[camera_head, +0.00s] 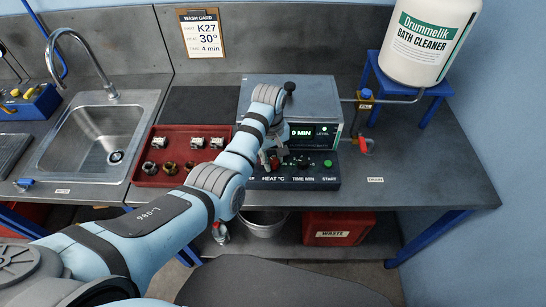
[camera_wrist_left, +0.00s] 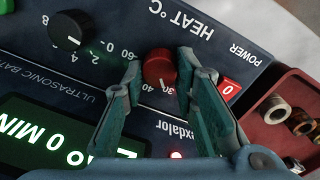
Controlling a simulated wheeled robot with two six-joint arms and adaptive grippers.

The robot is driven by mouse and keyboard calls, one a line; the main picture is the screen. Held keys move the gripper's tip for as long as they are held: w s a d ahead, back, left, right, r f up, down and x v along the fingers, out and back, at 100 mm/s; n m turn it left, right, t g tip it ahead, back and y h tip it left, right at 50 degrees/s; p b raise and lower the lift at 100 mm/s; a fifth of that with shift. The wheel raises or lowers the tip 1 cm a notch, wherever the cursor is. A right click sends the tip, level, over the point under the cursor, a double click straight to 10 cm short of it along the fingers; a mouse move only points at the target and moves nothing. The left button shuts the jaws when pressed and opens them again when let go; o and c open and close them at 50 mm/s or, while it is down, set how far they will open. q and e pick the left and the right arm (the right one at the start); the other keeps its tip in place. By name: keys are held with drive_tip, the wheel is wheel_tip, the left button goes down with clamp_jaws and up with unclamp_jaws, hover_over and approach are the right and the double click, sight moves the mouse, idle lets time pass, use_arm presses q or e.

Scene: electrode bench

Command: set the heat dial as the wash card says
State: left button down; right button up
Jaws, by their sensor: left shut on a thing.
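The wash card (camera_head: 202,34) on the back wall reads K27, heat 30° and time 4 min. The red heat dial (camera_wrist_left: 160,68) is on the dark front panel of the ultrasonic bath (camera_head: 312,85). My left gripper (camera_wrist_left: 160,85) is shut on the heat dial, one finger on each side of it. In the wrist view the dial's white mark seems to point near 30, beside 40. In the head view my arm partly covers the dial and panel. My right gripper is out of view.
The black time dial (camera_wrist_left: 68,30) is beside the heat dial; the display (camera_head: 301,133) shows 0 MIN. A red tray (camera_head: 148,180) with metal parts stands left of the bath. A sink (camera_head: 95,140) is further left.

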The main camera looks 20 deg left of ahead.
sight(272, 160)
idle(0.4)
use_arm(q)
drive_tip(key=c, duration=1.3)
unclamp_jaws()
wheel_tip(272, 160, up, 8)
drive_tip(key=shift+s+f, duration=0.15)
drive_tip(key=shift+f, duration=0.1)
drive_tip(key=shift+a, duration=0.1)
